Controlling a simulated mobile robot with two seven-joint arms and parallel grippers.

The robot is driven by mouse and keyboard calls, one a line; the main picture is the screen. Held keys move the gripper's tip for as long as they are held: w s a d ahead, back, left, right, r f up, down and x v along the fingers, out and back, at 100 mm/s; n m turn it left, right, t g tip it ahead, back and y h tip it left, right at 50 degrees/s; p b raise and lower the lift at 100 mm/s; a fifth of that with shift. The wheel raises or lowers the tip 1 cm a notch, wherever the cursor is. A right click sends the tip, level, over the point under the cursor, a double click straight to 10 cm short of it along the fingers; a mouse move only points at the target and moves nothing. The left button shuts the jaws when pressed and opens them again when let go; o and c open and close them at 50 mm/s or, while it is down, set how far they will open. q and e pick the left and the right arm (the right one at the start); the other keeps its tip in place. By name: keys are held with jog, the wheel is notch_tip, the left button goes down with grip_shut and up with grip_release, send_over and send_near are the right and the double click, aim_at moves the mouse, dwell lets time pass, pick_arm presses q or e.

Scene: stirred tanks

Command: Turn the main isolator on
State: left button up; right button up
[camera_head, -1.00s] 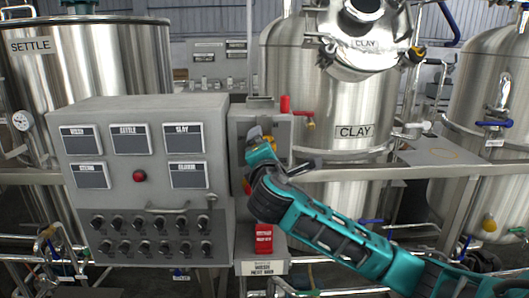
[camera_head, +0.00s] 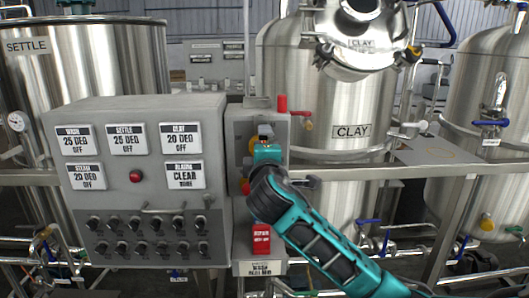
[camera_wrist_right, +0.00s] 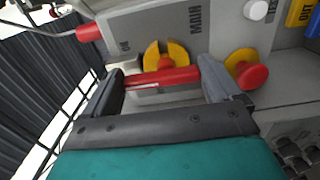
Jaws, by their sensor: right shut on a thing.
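The main isolator is a red bar handle (camera_wrist_right: 178,76) on a yellow disc (camera_wrist_right: 153,52), on a grey box marked MAIN in the right wrist view. The handle lies across between the two fingers of my right gripper (camera_wrist_right: 168,82), which is shut on its ends. In the head view my right gripper (camera_head: 265,138) is at the narrow grey isolator box (camera_head: 240,125), right of the big control panel, and covers most of the handle. A sliver of the yellow disc (camera_head: 253,146) shows there. My left gripper is not in view.
A red mushroom button on yellow (camera_wrist_right: 252,75) sits close beside my right gripper. A red-handled valve (camera_head: 300,114) and the CLAY tank (camera_head: 345,95) stand to the right.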

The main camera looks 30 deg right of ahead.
jog(key=shift+f, duration=0.1)
jog(key=o, duration=0.7)
jog(key=shift+o, duration=0.2)
jog(key=shift+s+a, duration=0.1)
jog(key=v, duration=1.2)
jog(key=shift+s+b, duration=0.35)
jog(key=shift+s, duration=0.05)
jog(key=shift+a, duration=0.15)
jog(key=a+f+m+g+y, duration=0.1)
jog(key=a+f+y, duration=0.25)
jog(key=f, duration=0.75)
jog(key=a+f+g+y, duration=0.1)
jog(key=a+f+y, duration=0.3)
jog(key=f, duration=0.7)
jog(key=s+a+f+m+g+y, duration=0.2)
jog(key=s+f+m, duration=0.6)
jog(key=s+f, duration=0.5)
notch_tip(320, 180, down, 4)
jog(key=shift+a+r+y, duration=0.2)
jog(key=shift+a+y, duration=0.55)
jog(key=shift+y, duration=0.3)
